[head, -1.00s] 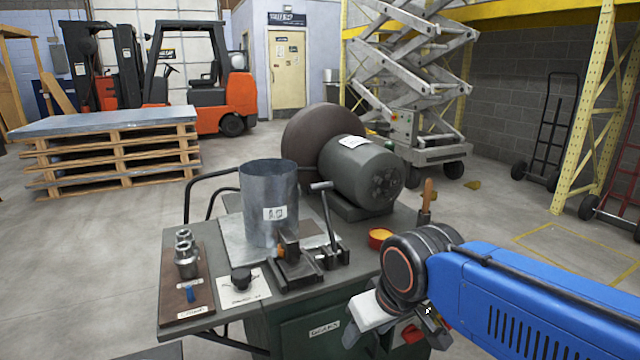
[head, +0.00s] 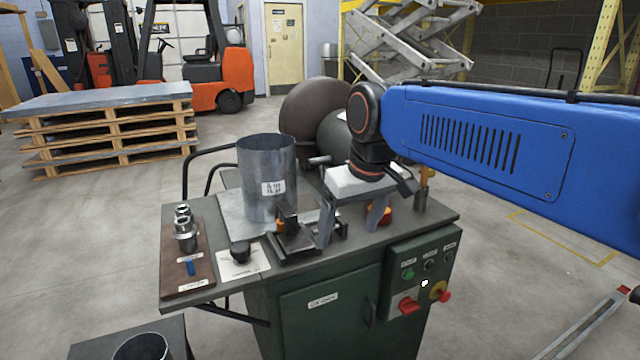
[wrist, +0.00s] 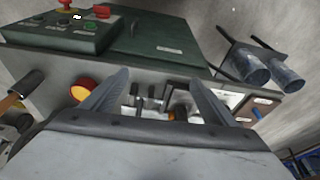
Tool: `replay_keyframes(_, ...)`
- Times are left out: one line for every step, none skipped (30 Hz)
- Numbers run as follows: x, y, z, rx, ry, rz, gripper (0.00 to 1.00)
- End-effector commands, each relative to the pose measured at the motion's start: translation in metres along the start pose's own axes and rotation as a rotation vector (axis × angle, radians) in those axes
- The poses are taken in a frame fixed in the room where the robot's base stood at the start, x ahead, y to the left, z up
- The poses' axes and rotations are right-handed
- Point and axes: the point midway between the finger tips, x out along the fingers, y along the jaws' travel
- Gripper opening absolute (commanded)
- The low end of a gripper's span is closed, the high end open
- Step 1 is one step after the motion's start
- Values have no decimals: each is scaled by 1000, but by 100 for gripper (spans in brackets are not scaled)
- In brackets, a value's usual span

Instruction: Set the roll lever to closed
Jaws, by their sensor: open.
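My gripper (head: 352,230) is open, pointing down over the bench just right of the lever. Its fingers show apart in the wrist view (wrist: 160,78), with several dark posts or handles between and beyond them. I cannot tell which of these is the lever. No contact is visible.
A sheet-metal cylinder (head: 266,180) stands left of the lever. A large motor (head: 333,135) is behind my arm. A control box (head: 425,270) with buttons hangs on the bench front. A board with metal fittings (head: 188,262) lies at left.

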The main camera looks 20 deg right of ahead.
Motion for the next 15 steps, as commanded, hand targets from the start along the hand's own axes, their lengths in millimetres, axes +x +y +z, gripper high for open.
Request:
replay_keyframes(-10, 2, -17, -4, -17, -3, 80)
replay_keyframes(-16, 4, -26, -8, -28, -6, 80)
replay_keyframes(-24, 5, -38, -12, -41, -10, 80)
replay_keyframes(-29, 6, -47, -15, -52, -13, 80)
replay_keyframes(-35, 8, -56, -19, -63, -16, 80)
replay_keyframes(-42, 10, -68, -23, -76, -21, 80)
replay_keyframes(-47, 11, -76, -26, -86, -24, 80)
replay_keyframes(-52, 13, -85, -30, -97, -27, 80)
replay_keyframes(-58, 15, -96, -36, -111, -32, 80)
replay_keyframes(-63, 16, -105, -40, -120, -35, 80)
replay_keyframes(-67, 18, -114, -44, -131, -39, 80)
replay_keyframes(-73, 21, -125, -49, -145, -44, 80)
replay_keyframes(-77, 22, -133, -53, -154, -48, 80)
replay_keyframes(-81, 24, -142, -57, -164, -52, 80)
replay_keyframes(-86, 27, -153, -62, -178, -58, 80)
